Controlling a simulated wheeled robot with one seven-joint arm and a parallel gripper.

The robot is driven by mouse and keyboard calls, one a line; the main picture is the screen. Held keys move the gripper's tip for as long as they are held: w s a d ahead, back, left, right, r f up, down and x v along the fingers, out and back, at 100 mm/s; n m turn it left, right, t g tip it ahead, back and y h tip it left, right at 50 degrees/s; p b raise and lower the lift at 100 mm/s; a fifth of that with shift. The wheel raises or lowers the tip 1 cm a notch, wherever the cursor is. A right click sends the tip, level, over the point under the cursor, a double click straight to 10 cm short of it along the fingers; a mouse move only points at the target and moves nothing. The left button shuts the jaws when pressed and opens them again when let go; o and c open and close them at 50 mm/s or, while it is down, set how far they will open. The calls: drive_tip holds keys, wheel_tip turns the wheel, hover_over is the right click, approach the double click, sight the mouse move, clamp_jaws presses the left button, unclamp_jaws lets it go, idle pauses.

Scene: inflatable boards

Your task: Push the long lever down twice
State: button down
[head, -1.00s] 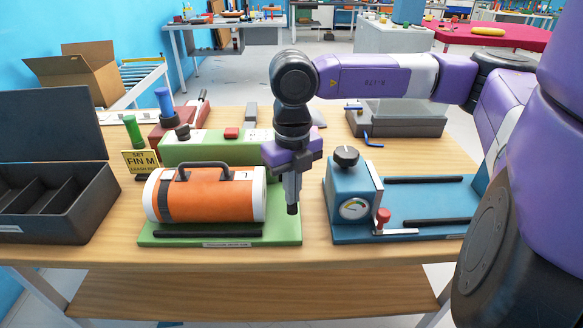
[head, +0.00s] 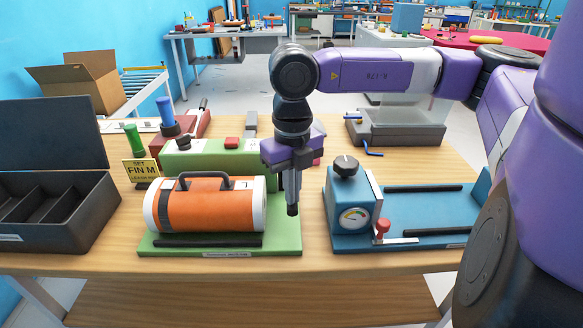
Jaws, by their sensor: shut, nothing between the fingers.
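My gripper (head: 292,208) points straight down, its fingers together and empty. It is over the right end of the green base (head: 280,240), just right of the orange cylinder (head: 215,208). I cannot tell which part is the long lever. A grey upright bar (head: 251,124) stands behind the green housing (head: 205,157). A dark-tipped bar (head: 203,105) leans up from the red unit (head: 190,127) at the back left. A red-knobbed part (head: 383,227) with a pale bar sits at the front of the blue unit (head: 346,205). My gripper appears apart from all three.
A black compartment box (head: 75,215) with raised lid is at the left. A yellow sign (head: 140,170) stands beside it. A grey unit with blue handles (head: 400,132) is at the back right. Bare table (head: 312,232) shows between the green and blue bases.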

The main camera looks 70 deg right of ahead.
wheel_tip(320, 180, up, 8)
drive_tip(key=p, duration=0.3)
drive_tip(key=shift+r, duration=0.15)
idle(1.1)
